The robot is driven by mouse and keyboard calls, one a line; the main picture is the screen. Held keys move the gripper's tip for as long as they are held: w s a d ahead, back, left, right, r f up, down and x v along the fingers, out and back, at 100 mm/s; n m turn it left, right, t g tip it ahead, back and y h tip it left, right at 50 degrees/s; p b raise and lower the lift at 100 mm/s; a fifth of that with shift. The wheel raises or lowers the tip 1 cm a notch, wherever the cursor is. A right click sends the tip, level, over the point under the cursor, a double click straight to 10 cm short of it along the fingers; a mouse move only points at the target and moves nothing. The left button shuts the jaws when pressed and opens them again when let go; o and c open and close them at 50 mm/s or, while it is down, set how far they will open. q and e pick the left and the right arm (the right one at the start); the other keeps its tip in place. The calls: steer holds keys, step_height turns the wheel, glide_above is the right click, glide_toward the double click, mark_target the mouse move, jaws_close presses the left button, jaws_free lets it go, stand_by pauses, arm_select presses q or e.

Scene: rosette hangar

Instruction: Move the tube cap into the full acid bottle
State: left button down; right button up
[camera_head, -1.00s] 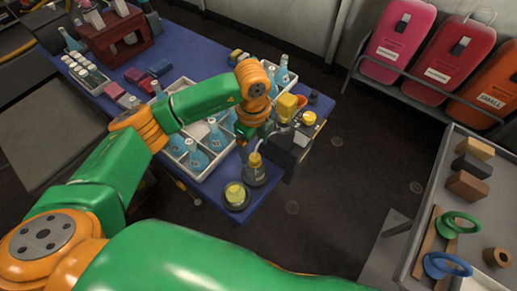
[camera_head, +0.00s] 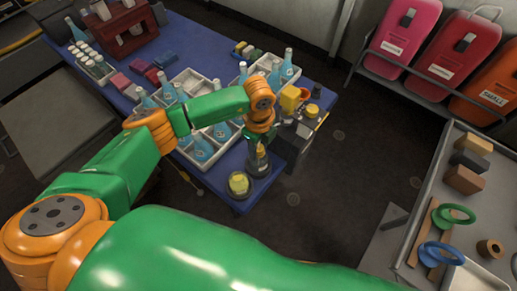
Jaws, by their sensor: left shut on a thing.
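My left gripper (camera_head: 258,139) reaches in over the near right part of the blue table and points down. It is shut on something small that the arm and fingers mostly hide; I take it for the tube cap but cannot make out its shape. Right under the fingers stands a dark glass bottle (camera_head: 259,166) with a yellowish neck, upright on the table; it looks like the acid bottle. I cannot tell whether the held thing touches its neck. My right gripper is not in view.
A round jar with a yellow-green top (camera_head: 239,184) stands next to the bottle at the table corner. White trays (camera_head: 204,161) hold several blue bottles. A dark box with yellow parts (camera_head: 293,137) is close on the right. A grey cart (camera_head: 405,262) stands further right.

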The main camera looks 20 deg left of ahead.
arm_select(q)
step_height(320, 180, up, 15)
steer(key=p, duration=0.2)
steer(key=shift+f, duration=0.2)
stand_by(0.4)
